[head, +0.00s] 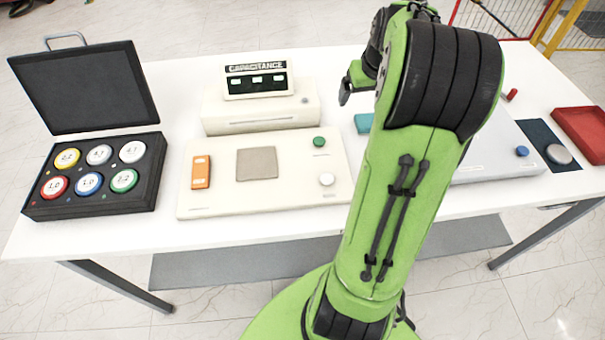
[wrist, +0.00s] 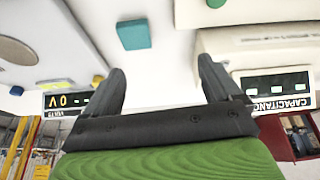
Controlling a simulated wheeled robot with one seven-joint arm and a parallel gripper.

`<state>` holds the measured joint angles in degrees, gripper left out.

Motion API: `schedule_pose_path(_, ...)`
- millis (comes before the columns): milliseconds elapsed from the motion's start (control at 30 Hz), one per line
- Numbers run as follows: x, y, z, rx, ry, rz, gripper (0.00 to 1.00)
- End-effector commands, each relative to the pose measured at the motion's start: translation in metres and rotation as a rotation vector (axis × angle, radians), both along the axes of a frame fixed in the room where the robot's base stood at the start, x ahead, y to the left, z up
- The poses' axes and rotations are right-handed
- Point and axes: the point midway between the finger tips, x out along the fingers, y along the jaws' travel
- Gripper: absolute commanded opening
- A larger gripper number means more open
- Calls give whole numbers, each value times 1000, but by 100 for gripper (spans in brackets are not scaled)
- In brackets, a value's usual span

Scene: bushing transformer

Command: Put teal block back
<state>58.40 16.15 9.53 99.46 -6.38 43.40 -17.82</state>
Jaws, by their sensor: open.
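The teal block (head: 363,122) lies on the white table between the cream capacitance panel and the grey device, partly hidden by my arm in the head view. It also shows in the wrist view (wrist: 134,34), on the white surface beyond my fingertips and left of centre. My gripper (wrist: 160,75) is open, with nothing between its fingers. In the head view my gripper (head: 347,90) hangs above and slightly left of the teal block, apart from it.
The cream panel (head: 225,200) carries an orange block (head: 201,172), a square beige patch (head: 257,163) and knobs. A capacitance display (head: 255,80) stands behind it. An open black case (head: 85,211) with coloured discs is left. A red tray (head: 585,135) sits far right.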

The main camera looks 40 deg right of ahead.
Motion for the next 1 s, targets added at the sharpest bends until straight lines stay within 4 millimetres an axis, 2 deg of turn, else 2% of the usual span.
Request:
schedule_pose_path(33, 9, 44, 19, -21, -1, 62, 91)
schedule_pose_path(67, 10, 71, 28, -29, 0, 91, 91)
schedule_pose_path(100, 7, 107, 39, -39, -1, 130, 91)
schedule_pose_path(167, -5, 158, 51, -51, -8, 186, 91)
schedule_pose_path(200, -18, 190, 57, -56, -18, 224, 91)
schedule_pose_path(267, -43, 234, 62, -58, -38, 284, 91)
schedule_pose_path(300, -63, 258, 61, -55, -54, 321, 91)
schedule_pose_path(400, -107, 298, 52, -33, -87, 402, 91)
schedule_pose_path(500, -135, 314, 41, -10, -105, 452, 91)
schedule_pose_path(600, -145, 319, 36, 0, -110, 470, 91)
schedule_pose_path(833, -145, 319, 37, 0, -109, 470, 91)
schedule_pose_path(933, -144, 319, 50, -1, -110, 470, 91)
schedule_pose_path(1000, -144, 319, 48, -1, -110, 470, 91)
